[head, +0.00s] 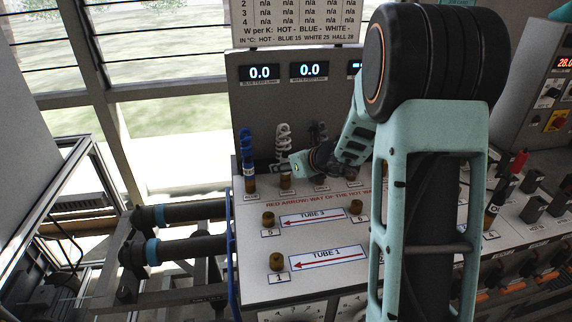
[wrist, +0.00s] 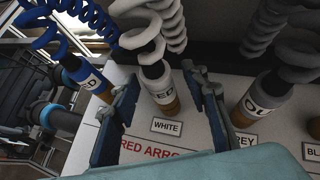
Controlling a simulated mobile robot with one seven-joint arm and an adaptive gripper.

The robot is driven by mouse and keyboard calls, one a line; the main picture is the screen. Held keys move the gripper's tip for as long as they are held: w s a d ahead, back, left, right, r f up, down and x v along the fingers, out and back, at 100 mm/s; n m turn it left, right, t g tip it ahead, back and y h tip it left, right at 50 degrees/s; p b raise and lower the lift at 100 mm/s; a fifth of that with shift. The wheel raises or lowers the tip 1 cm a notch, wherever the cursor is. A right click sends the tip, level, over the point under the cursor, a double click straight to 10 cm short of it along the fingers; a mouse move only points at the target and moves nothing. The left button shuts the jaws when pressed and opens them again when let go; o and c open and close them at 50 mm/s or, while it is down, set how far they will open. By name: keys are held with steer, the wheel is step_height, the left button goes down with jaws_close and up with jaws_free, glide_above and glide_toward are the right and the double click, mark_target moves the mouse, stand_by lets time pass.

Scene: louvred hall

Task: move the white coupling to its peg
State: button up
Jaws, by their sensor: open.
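The white coupling (wrist: 157,80), with a pale coiled hose on top and a tag ending in "ED", stands upright above a brass-coloured base by the WHITE label (wrist: 167,126). In the head view its white coil (head: 283,138) rises behind my gripper (head: 290,168). In the wrist view my gripper (wrist: 163,112) is open, one dark finger on each side of the coupling. A gap shows on both sides at this angle; I cannot tell whether either finger touches. The line between the brass peg and the coupling's lower end is unclear.
A blue coupling (wrist: 85,75) stands close left of my gripper. A coupling tagged "OU" (wrist: 263,100) stands to the right near the GREY label. Bare brass pegs (head: 277,262) stand on the panel by TUBE 1 and TUBE 3. A meter panel (head: 300,100) rises behind.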

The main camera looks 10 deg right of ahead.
steer(key=s+d+r+p, duration=0.1)
steer(key=s+r+p, duration=0.2)
steer(key=r, duration=0.3)
steer(key=shift+d+p, duration=0.15)
steer(key=shift+p, duration=0.45)
steer(key=shift+r, duration=0.1)
